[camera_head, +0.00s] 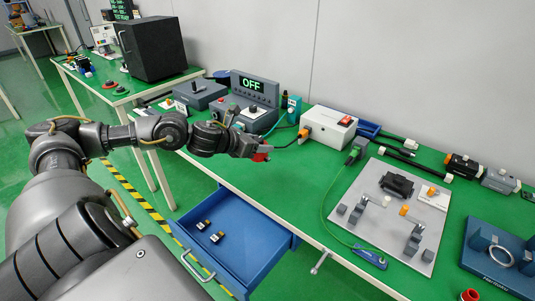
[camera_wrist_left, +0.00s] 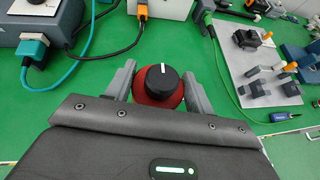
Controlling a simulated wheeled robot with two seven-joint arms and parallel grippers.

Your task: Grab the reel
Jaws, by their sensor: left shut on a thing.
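My left gripper (camera_head: 258,150) is over the near edge of the green workbench, close to the grey control box. In the left wrist view its two grey fingers (camera_wrist_left: 158,88) are shut on a round red piece with a black knob-like top and a white mark (camera_wrist_left: 162,78). I cannot tell for sure whether this piece is the reel. In the head view only a bit of its red (camera_head: 261,157) shows under the gripper. A small red round thing (camera_head: 469,295) stands at the bottom right of the bench. My right gripper is not in view.
A grey control box with an OFF display (camera_head: 254,87) and a white box with a red switch (camera_head: 328,129) stand behind the gripper, with cables. A grey plate (camera_head: 392,212) with fixtures is to the right. An open blue drawer (camera_head: 235,232) juts out below.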

